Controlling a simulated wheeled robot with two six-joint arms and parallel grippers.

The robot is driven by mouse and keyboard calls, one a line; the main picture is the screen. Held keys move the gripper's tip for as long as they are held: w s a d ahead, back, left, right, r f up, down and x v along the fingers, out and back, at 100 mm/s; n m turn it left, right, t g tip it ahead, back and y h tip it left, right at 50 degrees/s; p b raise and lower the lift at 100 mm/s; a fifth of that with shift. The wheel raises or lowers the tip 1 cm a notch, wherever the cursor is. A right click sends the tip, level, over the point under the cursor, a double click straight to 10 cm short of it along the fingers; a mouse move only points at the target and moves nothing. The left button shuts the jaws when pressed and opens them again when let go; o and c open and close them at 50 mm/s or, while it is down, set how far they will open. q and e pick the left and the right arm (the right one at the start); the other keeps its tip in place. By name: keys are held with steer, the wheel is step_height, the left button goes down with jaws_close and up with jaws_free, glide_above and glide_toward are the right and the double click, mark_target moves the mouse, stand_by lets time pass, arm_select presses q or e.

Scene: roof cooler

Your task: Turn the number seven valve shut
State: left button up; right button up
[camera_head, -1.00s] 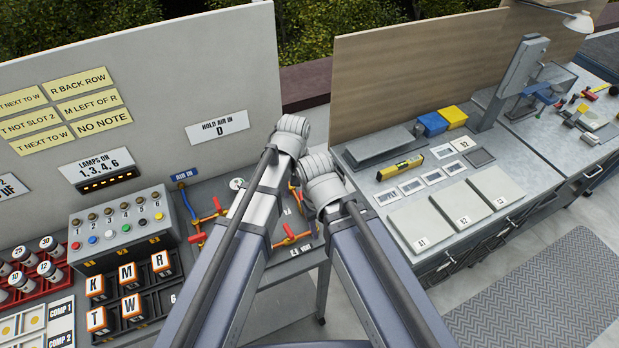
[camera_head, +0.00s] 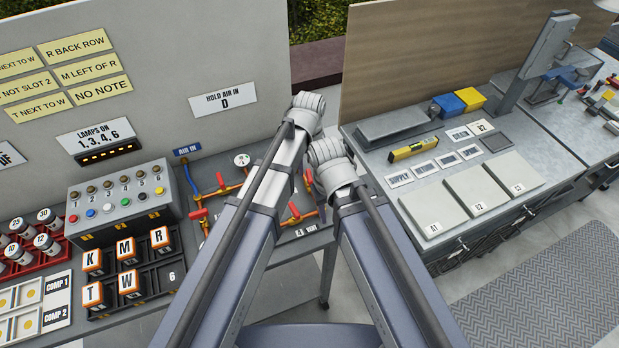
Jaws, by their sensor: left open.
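The air panel lies on the grey bench behind and beside my left arm. Red valve handles show there: one by the blue hose (camera_head: 199,214), one by the gauge (camera_head: 220,181) and one nearer the front right (camera_head: 296,211). The number seven label cannot be read here, so I cannot tell which handle is valve seven. My left arm (camera_head: 272,175) crosses over the panel and covers its middle. The left gripper is open, with its fingertips mostly hidden by the arm. My right arm (camera_head: 350,200) stands beside it; the right gripper's fingers do not show.
A lamp box with colored buttons (camera_head: 123,199) and a rack of lettered blocks (camera_head: 127,272) stand left of the panel. A second bench (camera_head: 400,180) with trays stands at the right, beyond a gap.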

mark_target(309, 178)
arm_select(q)
step_height(309, 178, down, 2)
steer(key=shift+f+b, duration=0.15)
steer(key=shift+b, duration=0.5)
jaws_close()
